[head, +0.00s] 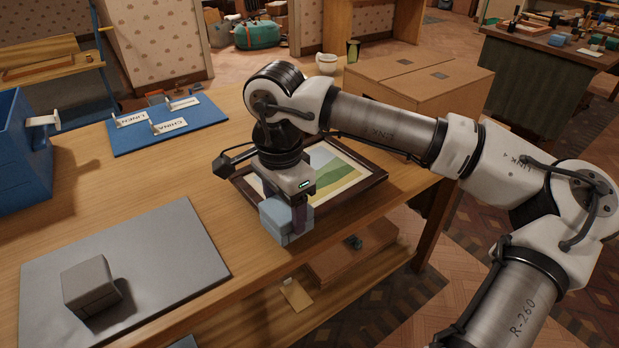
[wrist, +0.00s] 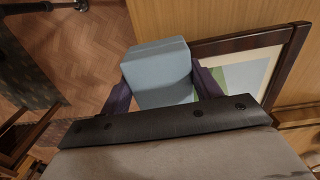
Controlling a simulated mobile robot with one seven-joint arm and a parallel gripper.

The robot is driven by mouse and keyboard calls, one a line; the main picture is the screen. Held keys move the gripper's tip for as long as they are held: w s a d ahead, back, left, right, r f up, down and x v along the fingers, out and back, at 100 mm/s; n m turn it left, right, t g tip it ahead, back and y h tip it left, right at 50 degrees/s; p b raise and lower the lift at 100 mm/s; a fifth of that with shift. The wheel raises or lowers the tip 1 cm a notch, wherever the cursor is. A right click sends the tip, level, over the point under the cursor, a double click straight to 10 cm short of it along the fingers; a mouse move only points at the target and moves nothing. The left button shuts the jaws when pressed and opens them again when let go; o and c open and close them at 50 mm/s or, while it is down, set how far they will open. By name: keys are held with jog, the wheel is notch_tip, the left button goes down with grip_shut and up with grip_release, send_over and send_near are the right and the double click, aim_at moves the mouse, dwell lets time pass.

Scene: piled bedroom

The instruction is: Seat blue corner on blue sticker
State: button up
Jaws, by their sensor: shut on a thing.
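The blue corner (head: 285,222), a light blue block, is between the fingers of my gripper (head: 291,200), which is shut on it. In the wrist view the blue corner (wrist: 158,70) sits between the two dark purple fingers of my gripper (wrist: 163,88). It is by the near end of a framed picture (head: 349,178) lying on the table, close to the table's front edge. I cannot tell whether it touches the frame or the table. The framed picture (wrist: 290,50) also shows right of the block in the wrist view. I see no blue sticker in either view.
A grey block (head: 90,285) stands on a grey mat (head: 190,243) at the left front. A blue board (head: 205,113) with name labels and a blue bin (head: 18,160) are further back. A cardboard box (head: 415,90) stands behind the frame. Bare wood (head: 150,190) lies between mat and board.

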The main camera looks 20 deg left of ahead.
jog(key=shift+f+b, duration=1)
jog(key=shift+b, duration=0.2)
dwell(1.6)
dwell(0.5)
jog(key=o, duration=0.8)
jog(key=shift+r, duration=0.25)
jog(key=shift+r+p, duration=1)
jog(key=shift+r, duration=0.4)
jog(key=shift+r, duration=0.2)
jog(key=o, duration=0.5)
